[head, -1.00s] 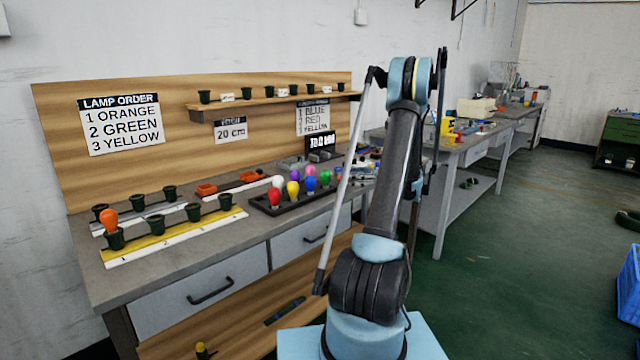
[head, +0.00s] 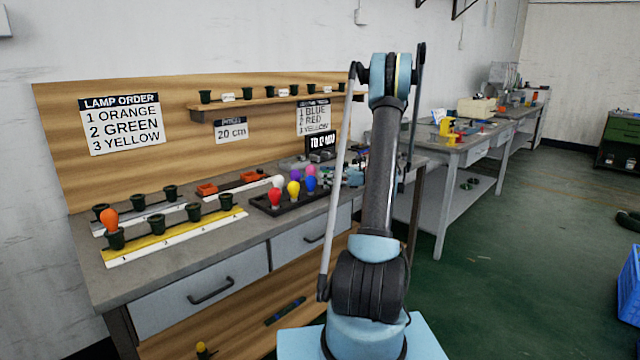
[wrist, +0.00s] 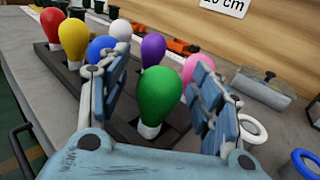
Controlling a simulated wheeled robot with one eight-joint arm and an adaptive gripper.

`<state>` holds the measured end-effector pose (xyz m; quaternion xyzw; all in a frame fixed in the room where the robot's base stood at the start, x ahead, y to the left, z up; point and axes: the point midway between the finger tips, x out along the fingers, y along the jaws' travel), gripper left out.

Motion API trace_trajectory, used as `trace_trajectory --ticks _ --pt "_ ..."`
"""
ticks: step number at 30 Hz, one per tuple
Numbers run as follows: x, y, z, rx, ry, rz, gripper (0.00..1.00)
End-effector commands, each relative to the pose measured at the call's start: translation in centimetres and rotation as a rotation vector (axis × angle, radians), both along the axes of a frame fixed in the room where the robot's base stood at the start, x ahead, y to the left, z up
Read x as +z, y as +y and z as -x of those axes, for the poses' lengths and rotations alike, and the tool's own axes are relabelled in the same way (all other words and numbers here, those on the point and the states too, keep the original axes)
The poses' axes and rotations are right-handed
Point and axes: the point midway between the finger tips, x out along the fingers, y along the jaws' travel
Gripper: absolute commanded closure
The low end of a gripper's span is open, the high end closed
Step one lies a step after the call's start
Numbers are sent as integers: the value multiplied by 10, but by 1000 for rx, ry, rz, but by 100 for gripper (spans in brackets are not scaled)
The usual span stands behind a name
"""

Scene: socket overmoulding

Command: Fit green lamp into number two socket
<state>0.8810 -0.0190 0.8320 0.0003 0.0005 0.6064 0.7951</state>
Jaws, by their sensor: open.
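The green lamp (wrist: 160,97) stands upright, bulb up, in the dark lamp tray (wrist: 70,82) in the wrist view. My gripper (wrist: 160,70) is open, with one blue finger on each side of the green bulb; I cannot tell whether either touches it. In the head view my gripper (head: 353,176) is small at the tray's right end and the green lamp cannot be made out. The number two socket (head: 157,226) is a dark green cup, empty, on the front yellow and white strip (head: 180,238). The orange lamp (head: 109,221) sits in the first socket beside it.
Red (wrist: 52,25), yellow (wrist: 73,38), blue (wrist: 101,48), white (wrist: 120,31), purple (wrist: 153,50) and pink (wrist: 196,68) lamps crowd around the green one. A second socket strip (head: 150,211) lies behind the front strip. A lamp order sign (head: 121,124) hangs on the backboard.

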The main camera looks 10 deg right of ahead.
Motion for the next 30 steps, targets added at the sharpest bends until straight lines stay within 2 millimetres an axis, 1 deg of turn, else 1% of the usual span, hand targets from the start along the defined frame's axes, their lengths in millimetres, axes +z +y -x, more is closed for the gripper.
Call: trace_trajectory --ticks 6,8,9,11,12,23,26,30 --pt "0 1 0 -1 0 0 41" --pt "0 0 0 -1 0 0 54" --pt "0 0 0 -1 0 0 64" --pt "0 0 0 -1 0 0 77" --pt "0 0 0 -1 0 0 86" --pt "1 0 0 -2 0 0 86" --pt "7 0 0 -2 0 0 86" --pt "24 0 0 -2 0 0 86"
